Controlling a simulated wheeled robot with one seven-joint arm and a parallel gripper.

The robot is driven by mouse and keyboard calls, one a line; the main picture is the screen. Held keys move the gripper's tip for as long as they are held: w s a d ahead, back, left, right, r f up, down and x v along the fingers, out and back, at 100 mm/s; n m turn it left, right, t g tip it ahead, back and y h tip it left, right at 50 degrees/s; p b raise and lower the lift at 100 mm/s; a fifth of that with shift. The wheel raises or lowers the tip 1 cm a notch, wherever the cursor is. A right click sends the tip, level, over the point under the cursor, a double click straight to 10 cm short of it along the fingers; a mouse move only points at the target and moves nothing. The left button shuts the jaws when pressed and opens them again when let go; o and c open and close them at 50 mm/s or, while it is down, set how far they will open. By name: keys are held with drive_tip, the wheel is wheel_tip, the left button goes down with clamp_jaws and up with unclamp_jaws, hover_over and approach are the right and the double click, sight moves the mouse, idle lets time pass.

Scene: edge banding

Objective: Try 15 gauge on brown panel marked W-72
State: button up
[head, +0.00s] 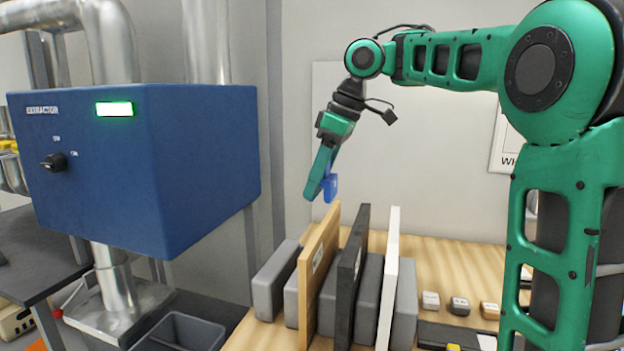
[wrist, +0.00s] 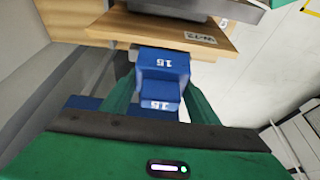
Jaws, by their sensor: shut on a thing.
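My green gripper (head: 322,187) is shut on a blue gauge (head: 329,188) and holds it up beside the top of the brown panel. In the wrist view the blue gauge (wrist: 162,65) shows the number 15 and sits between my fingers. The brown panel (head: 318,270) stands upright between grey blocks on the wooden bench; its label shows in the wrist view and reads W-72. In the wrist view the brown panel (wrist: 130,32) lies just beyond the gauge's end; I cannot tell whether they touch.
A black panel (head: 349,272) and a white panel (head: 389,278) stand to the right, with grey blocks (head: 269,281) between. Small blocks (head: 460,305) lie on the bench at right. A blue extractor box (head: 140,165) hangs at left above a grey bin (head: 185,331).

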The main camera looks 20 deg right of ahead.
drive_tip(key=shift+f, duration=2.9)
drive_tip(key=shift+f, duration=0.7)
drive_tip(key=o, duration=1.3)
drive_tip(key=shift+s+r, duration=0.1)
drive_tip(key=shift+r, duration=3.9)
